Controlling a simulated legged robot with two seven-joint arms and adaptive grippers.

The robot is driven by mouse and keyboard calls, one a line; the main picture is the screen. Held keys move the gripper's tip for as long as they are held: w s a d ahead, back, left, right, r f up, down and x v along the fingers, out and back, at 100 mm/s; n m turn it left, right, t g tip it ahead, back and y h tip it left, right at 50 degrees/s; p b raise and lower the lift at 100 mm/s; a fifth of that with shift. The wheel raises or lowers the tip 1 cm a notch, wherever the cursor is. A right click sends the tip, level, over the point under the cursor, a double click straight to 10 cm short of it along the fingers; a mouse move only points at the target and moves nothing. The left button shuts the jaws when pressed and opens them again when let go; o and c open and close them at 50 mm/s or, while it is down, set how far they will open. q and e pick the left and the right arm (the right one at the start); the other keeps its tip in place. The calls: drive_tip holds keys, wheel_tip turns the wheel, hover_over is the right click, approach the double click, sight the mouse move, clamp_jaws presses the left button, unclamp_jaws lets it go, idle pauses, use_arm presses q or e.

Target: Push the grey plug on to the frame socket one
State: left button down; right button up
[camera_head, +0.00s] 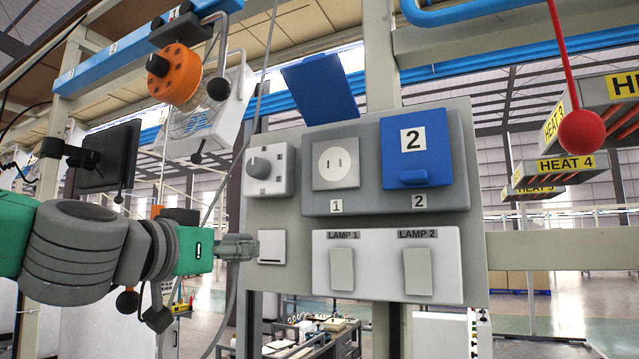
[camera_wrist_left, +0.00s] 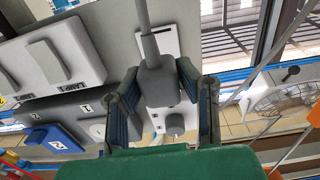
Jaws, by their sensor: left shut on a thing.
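My left gripper (camera_head: 238,247) comes in from the left, in front of the panel's lower left edge. It is shut on the grey plug (camera_wrist_left: 160,84), which sits between both fingers in the left wrist view with its cable running up the picture. In the head view the plug is hard to tell apart from the grey fingers. Socket one (camera_head: 335,163) is a pale square with slots, above the label 1. Its blue lid (camera_head: 320,88) is raised. The gripper is to the left of and below this socket, apart from it. My right gripper is not in view.
Socket two's blue lid (camera_head: 431,133) is shut. A knob box (camera_head: 268,168), a white plate (camera_head: 272,247) and lamp switches (camera_head: 341,269) share the panel (camera_head: 467,258). A red ball (camera_head: 581,133) hangs at right. An orange-hubbed device (camera_head: 176,73) hangs above the arm.

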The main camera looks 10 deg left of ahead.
use_arm(q)
drive_tip(key=s+d+r+n, duration=0.3)
drive_tip(key=d+r+n, duration=0.1)
drive_tip(key=r+n, duration=0.2)
drive_tip(key=n, duration=1.2)
approach(336, 164)
drive_tip(key=shift+w+d, duration=0.1)
drive_tip(key=shift+w, duration=0.3)
drive_tip(key=shift+w, duration=0.2)
drive_tip(key=shift+x, duration=2.8)
drive_tip(key=shift+f, duration=0.1)
drive_tip(key=shift+p, duration=0.6)
drive_tip(key=shift+w+d, duration=0.25)
drive_tip(key=shift+w, duration=0.15)
